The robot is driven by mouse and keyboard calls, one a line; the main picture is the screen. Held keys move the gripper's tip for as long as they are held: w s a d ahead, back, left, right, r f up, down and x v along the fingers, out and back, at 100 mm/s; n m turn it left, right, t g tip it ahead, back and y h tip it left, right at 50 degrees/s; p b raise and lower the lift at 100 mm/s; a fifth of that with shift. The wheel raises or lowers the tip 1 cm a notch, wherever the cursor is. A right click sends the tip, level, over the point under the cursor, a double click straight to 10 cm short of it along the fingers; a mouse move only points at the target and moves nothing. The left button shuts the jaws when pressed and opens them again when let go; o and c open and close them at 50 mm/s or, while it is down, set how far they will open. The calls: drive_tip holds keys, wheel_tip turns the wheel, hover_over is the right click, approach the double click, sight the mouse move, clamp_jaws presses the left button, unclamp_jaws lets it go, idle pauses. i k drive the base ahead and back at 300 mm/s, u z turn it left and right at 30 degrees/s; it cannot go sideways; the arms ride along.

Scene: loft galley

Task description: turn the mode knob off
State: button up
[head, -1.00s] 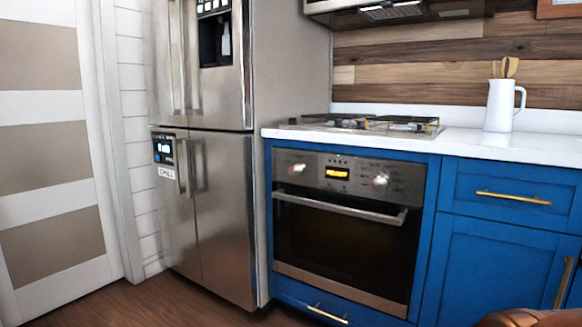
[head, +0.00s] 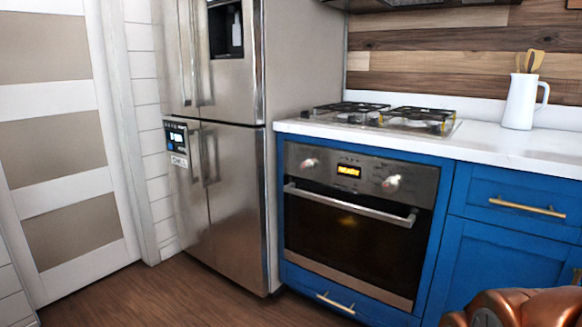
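The built-in oven (head: 350,238) sits in the blue cabinet under the gas cooktop. Its steel control panel has a left knob (head: 309,163) and a right knob (head: 392,182), with a lit orange display (head: 348,171) between them. Which one is the mode knob, and where the knobs point, is too small to tell. A warm glow shows behind the oven's dark glass. My gripper is not in view; only a copper-coloured part of my arm shows at the bottom right corner, well apart from the oven.
A steel fridge (head: 235,200) stands left of the oven. The oven's handle bar (head: 345,203) sticks out below the panel. A white jug with utensils (head: 522,100) stands on the counter (head: 500,143). The wooden floor (head: 200,300) in front is clear.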

sight(307, 165)
drive_tip(key=u, duration=0.55)
drive_tip(key=i, duration=1.1)
drive_tip(key=u, duration=1.25)
drive_tip(key=i, duration=0.25)
